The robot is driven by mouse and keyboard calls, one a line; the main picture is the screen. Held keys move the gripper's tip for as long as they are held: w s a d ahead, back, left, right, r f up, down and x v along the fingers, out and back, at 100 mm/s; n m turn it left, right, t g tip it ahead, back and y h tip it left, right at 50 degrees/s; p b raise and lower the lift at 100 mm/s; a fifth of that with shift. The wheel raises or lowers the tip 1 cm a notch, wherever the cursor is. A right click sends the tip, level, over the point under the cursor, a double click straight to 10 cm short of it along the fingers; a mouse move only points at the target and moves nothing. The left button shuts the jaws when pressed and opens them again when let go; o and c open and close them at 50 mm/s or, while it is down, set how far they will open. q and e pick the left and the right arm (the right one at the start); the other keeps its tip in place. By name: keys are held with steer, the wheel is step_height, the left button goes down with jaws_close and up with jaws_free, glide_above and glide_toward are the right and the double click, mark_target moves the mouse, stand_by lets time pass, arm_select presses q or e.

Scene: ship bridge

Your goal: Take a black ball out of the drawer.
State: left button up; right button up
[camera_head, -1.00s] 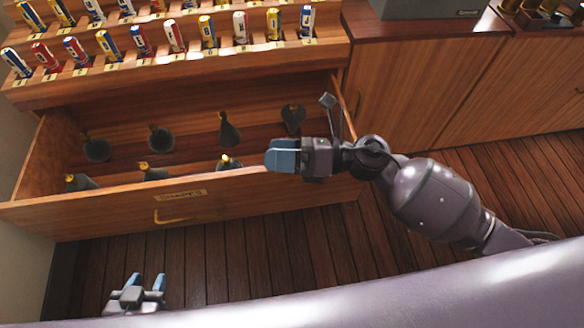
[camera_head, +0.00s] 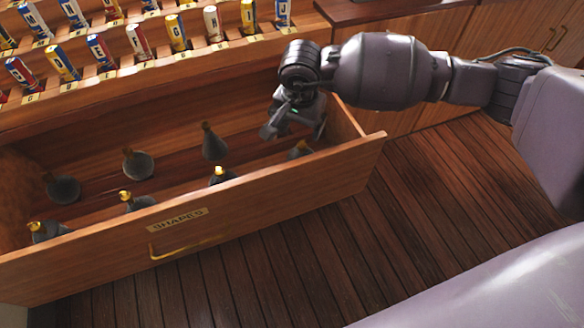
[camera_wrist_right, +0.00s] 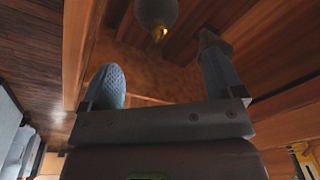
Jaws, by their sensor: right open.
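The open drawer (camera_head: 290,192), labelled SHAPES, holds several black shapes with gold or dark knobs. A rounded, ball-like black shape (camera_head: 138,166) and another (camera_head: 62,188) sit at the back left, beside a black cone (camera_head: 214,146). My right gripper (camera_head: 292,128) is over the drawer's right end, pointing down, open and empty. A black shape (camera_head: 300,150) at that end is partly hidden behind it. In the right wrist view, a dark rounded shape with a gold tip (camera_wrist_right: 157,14) lies beyond the spread fingers of my right gripper (camera_wrist_right: 162,75), not between them.
Front-row black shapes (camera_head: 137,202) stand close behind the drawer's front panel, their forms partly hidden. Above the drawer, a stepped wooden rack (camera_head: 180,78) holds several coloured, lettered cylinders. Wooden cabinets (camera_head: 480,50) stand to the right. The plank floor in front is clear.

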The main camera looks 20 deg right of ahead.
mark_target(302, 145)
steer(key=shift+h, duration=0.5)
steer(key=f, duration=0.2)
steer(key=d+f+b, duration=0.1)
steer(key=f, duration=0.2)
steer(key=w+f+b, duration=0.1)
steer(key=f, duration=0.1)
steer(key=shift+d+f, duration=0.25)
steer(key=shift+f, duration=0.1)
steer(key=shift+w+f, duration=0.1)
steer(key=shift+f, duration=0.3)
steer(key=shift+w+f, duration=0.1)
steer(key=f+b, duration=0.1)
steer(key=f, duration=0.2)
steer(key=f+b, duration=0.1)
steer(key=shift+w+d+f+b, duration=0.25)
steer(key=shift+w+f+b, duration=0.05)
steer(key=shift+w+f, duration=0.15)
steer(key=shift+f, duration=0.05)
arm_select(q)
steer(key=shift+w+d+f+m+t, duration=0.2)
steer(key=shift+w+f+m+t, duration=0.25)
steer(key=shift+w, duration=0.25)
arm_select(e)
steer(key=shift+r, duration=0.2)
